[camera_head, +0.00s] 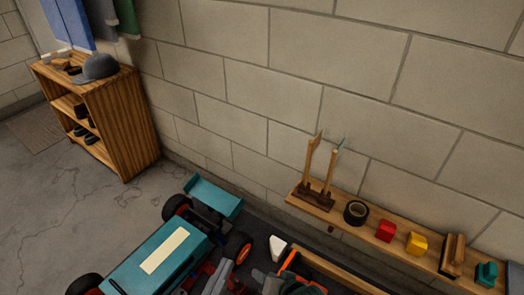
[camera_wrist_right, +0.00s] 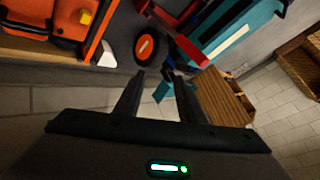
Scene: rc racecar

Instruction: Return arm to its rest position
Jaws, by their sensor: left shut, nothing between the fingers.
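The teal RC racecar (camera_head: 150,262) sits at the lower left of the head view, with a cream stripe, a raised teal rear wing (camera_head: 213,196) and dark wheels with orange hubs. In the right wrist view its teal body (camera_wrist_right: 234,28) and one orange-hubbed wheel (camera_wrist_right: 146,47) lie beyond my fingers. My right gripper (camera_wrist_right: 157,90) shows there with two dark fingers spread apart and nothing between them. Grey and dark shapes at the bottom edge of the head view are cut off, and I cannot tell whether they are part of an arm. No left gripper can be made out.
A wooden wall ledge (camera_head: 345,232) at the right holds a black tape roll (camera_head: 356,213), a red block (camera_head: 386,231) and a yellow block (camera_head: 417,243). A wooden shelf (camera_head: 125,120) with a grey cap (camera_head: 97,67) stands at the left. An orange case (camera_wrist_right: 70,20) is near the wheel.

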